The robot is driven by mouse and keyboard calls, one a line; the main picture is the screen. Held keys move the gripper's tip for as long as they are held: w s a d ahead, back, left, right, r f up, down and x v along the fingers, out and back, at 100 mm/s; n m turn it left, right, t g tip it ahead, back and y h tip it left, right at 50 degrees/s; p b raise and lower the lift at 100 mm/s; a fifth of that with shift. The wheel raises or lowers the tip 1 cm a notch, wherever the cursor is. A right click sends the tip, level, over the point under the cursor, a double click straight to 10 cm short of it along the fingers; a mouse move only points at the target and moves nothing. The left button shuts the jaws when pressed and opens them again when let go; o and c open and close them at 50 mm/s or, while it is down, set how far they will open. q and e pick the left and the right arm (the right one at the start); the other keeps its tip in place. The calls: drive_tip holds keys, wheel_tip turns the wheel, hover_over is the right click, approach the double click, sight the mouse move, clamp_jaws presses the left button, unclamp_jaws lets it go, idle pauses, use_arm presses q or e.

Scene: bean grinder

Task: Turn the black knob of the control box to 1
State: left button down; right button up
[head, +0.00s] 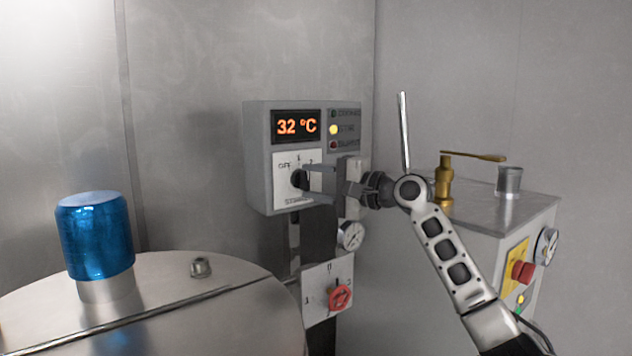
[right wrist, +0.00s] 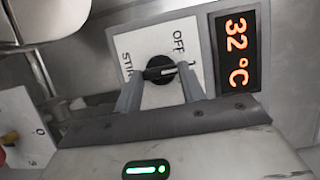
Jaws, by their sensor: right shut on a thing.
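The grey control box (head: 257,150) is mounted in the middle of the head view, with an orange display reading 32 °C. Its black knob (head: 297,180) sits on a white dial plate with printed positions, partly covered by my fingers. The right wrist view shows the knob (right wrist: 160,69) with a light pointer line, and the words OFF and STIR near it. My right gripper (head: 305,184) reaches in from the right and is shut on the knob, one finger on each side (right wrist: 158,88). The exact position the pointer marks is hard to tell. My left gripper is not in view.
Below the box are a gauge (head: 351,236) and a white plate with a red knob (head: 340,298). A metal vessel lid with a blue cap (head: 95,237) stands at left.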

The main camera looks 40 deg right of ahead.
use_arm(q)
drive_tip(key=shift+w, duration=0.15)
use_arm(e)
drive_tip(key=o, duration=1)
drive_tip(key=shift+s, duration=0.1)
use_arm(q)
drive_tip(key=b, duration=0.2)
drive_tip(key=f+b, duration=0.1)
drive_tip(key=b, duration=0.1)
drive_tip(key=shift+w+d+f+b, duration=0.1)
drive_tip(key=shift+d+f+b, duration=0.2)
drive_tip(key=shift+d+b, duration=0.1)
use_arm(e)
drive_tip(key=v, duration=1.6)
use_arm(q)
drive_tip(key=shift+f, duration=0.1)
